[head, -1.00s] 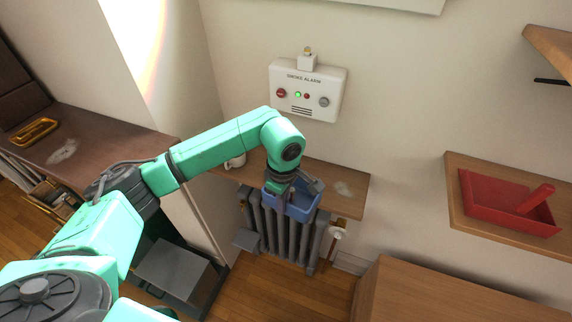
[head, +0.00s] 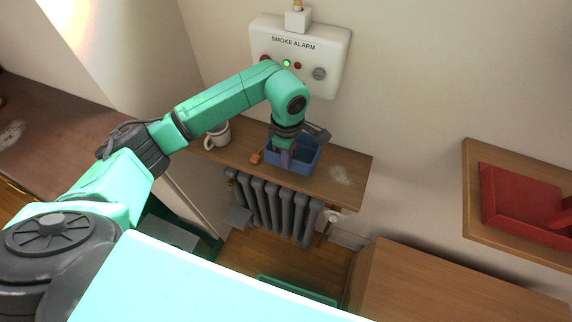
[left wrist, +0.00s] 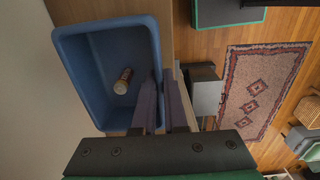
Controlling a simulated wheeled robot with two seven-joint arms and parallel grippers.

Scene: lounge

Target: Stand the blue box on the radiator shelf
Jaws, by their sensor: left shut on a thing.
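The blue box (head: 309,158) is an open-topped tub, upright and over the wooden radiator shelf (head: 345,190). I cannot tell whether its base touches the shelf. In the left wrist view the box (left wrist: 88,75) holds a small brown cylinder with a pale end (left wrist: 123,80). My left gripper (head: 285,160) points down and is shut on one wall of the box; its dark fingers (left wrist: 163,105) also show in the left wrist view. My right gripper is out of view.
A white mug (head: 219,136) and a small orange object (head: 256,158) stand left of the box on the shelf. The shelf's right end is clear. The smoke alarm (head: 299,55) is on the wall above; the grey radiator (head: 270,205) is below.

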